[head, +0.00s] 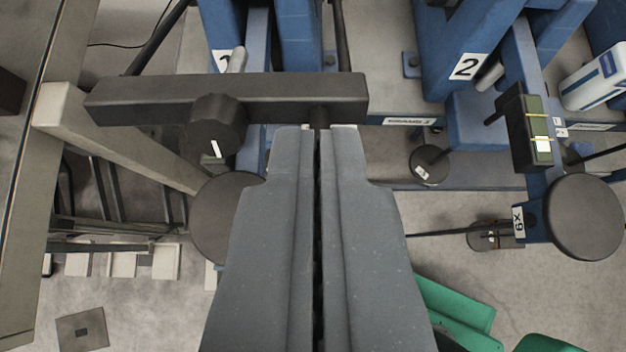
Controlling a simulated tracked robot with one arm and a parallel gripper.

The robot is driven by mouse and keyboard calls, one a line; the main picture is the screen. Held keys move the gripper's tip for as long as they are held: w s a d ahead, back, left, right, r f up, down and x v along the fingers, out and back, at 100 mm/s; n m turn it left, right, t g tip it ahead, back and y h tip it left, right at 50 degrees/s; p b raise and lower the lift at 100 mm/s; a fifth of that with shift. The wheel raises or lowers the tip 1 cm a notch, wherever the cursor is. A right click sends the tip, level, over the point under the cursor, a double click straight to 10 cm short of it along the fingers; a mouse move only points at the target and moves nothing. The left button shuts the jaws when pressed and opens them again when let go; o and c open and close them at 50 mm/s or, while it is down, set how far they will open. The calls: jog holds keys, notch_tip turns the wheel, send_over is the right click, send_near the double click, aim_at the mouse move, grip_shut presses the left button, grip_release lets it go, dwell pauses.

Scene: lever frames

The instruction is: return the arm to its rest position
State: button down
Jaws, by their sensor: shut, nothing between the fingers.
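My gripper (319,130) reaches up from the bottom middle of the head view. Its two grey fingers lie side by side with only a thin dark line between them, shut and empty. Its tips overlap a dark horizontal bar (270,98) in the picture; I cannot tell whether they touch it. A dark round knob (215,122) with a white mark sits on the bar, left of the tips. A dark disc (222,215) is partly hidden behind the left finger.
Blue frames stand behind, one with a "2" label (467,67). At right are a black box with a green face (538,130) and a large dark disc (586,217). A beige beam (120,135) runs at left. Green pieces (455,305) lie lower right. Bare floor (180,305) shows lower left.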

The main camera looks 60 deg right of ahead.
jog(key=s+a+r+n+t+y, duration=0.1)
jog(key=a+r+n+t+y, duration=0.3)
jog(key=a+r, duration=0.4)
jog(key=s+a+r+n+t+y, duration=0.2)
jog(key=a+r+n+t+y, duration=0.3)
jog(key=r, duration=1.4)
jog(key=a+n+t, duration=0.2)
jog(key=a+n, duration=0.2)
jog(key=shift+s+a+r+y, duration=0.2)
jog(key=shift+s+a+y, duration=0.05)
jog(key=shift+y, duration=0.05)
